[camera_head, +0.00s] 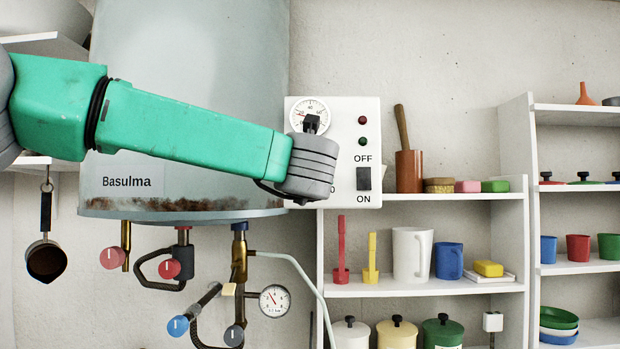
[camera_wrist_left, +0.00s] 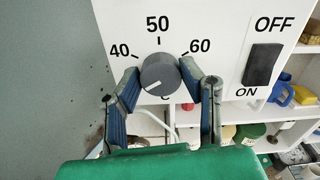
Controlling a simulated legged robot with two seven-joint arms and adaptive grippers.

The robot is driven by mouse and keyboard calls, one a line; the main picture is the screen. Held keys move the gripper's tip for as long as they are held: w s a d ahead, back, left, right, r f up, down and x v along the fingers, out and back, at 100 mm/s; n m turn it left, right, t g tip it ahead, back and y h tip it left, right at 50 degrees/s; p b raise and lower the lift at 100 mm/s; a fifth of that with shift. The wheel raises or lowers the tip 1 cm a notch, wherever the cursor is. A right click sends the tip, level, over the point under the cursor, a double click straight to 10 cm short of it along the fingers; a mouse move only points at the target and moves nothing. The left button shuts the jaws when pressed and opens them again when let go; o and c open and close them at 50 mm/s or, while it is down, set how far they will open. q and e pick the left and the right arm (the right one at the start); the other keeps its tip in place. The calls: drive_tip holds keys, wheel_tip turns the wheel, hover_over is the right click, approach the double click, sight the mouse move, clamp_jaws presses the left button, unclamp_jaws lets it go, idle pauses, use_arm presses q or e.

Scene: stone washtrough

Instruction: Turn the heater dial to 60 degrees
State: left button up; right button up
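The heater dial (camera_wrist_left: 160,75) is a round grey knob on the white control panel (camera_head: 345,110), with 40, 50 and 60 printed around it. In the left wrist view its white pointer line points to the lower left, below the 40 mark. The 60 mark (camera_wrist_left: 200,45) is at its upper right. My left gripper (camera_wrist_left: 162,76) has one finger on each side of the dial, and both fingertips appear to touch its rim. In the head view my left gripper (camera_head: 311,183) covers the dial. My right gripper is not in view.
The black OFF/ON switch (camera_wrist_left: 262,64) is right of the dial. Above it are a round gauge (camera_head: 301,110) and two small lamps. The blue-grey heater tank (camera_head: 190,55) stands left, with valves and pipes below. Shelves (camera_head: 430,288) with containers stand to the right.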

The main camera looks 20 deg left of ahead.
use_arm(q)
drive_tip(key=shift+m, duration=0.4)
drive_tip(key=shift+m+p, duration=0.9)
drive_tip(key=shift+m, duration=16.5)
drive_tip(key=o, duration=1.1)
drive_tip(key=shift+o, duration=0.2)
drive_tip(key=shift+w+d+f, duration=0.1)
drive_tip(key=shift+f, duration=0.05)
